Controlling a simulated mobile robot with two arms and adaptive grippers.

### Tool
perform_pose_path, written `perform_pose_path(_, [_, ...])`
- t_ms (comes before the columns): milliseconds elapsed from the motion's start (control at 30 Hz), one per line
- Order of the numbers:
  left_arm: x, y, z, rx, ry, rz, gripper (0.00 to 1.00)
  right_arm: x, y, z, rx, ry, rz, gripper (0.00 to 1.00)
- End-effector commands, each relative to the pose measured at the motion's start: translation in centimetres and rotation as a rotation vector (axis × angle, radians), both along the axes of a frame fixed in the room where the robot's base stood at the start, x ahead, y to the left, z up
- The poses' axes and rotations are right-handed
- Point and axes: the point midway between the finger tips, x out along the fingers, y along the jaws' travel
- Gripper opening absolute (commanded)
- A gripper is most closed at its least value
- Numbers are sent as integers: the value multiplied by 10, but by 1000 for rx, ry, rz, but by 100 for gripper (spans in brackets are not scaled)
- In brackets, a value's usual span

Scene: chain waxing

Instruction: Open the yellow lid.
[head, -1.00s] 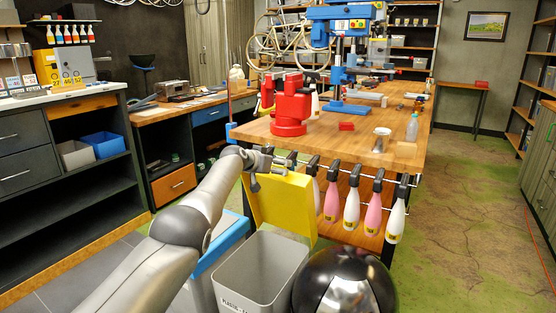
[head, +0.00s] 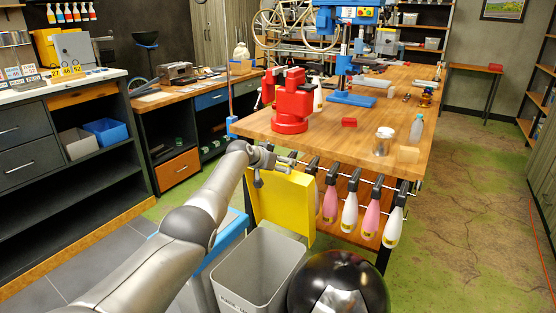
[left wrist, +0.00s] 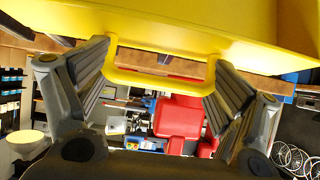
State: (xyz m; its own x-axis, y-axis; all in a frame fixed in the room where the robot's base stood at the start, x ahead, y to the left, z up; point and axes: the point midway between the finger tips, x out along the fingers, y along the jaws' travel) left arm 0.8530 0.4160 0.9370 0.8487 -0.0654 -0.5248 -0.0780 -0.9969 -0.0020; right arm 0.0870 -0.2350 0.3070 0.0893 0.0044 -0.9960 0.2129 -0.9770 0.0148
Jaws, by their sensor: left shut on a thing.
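The yellow lid (head: 284,207) stands raised, close to upright, at the back of the grey bin (head: 258,270). The bin's opening is uncovered and its inside shows. My left gripper (head: 275,165) is at the lid's top edge in the head view. In the left wrist view the lid (left wrist: 205,22) fills the top, with its handle loop between the two fingers of my left gripper (left wrist: 162,68). The fingers are apart, one at each side of the loop, holding it. My right gripper is not in view.
The wooden workbench (head: 350,135) with a red vise (head: 292,105) is just behind the lid. Several spray bottles, such as a pink one (head: 330,203), hang on its front rail to the right. A blue-rimmed bin (head: 226,236) stands left of the grey bin.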

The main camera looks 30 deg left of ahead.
Motion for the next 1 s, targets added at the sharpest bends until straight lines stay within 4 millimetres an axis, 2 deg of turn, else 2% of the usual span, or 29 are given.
perform_pose_path(367, [-1,2,0,4,3,2,43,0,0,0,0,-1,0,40])
perform_pose_path(400, [-1,2,0,4,3,2,90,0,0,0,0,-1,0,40])
perform_pose_path(500, [-1,2,0,4,3,2,100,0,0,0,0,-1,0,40])
perform_pose_path(1000, [-1,0,0,-1,1,1,100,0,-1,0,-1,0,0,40])
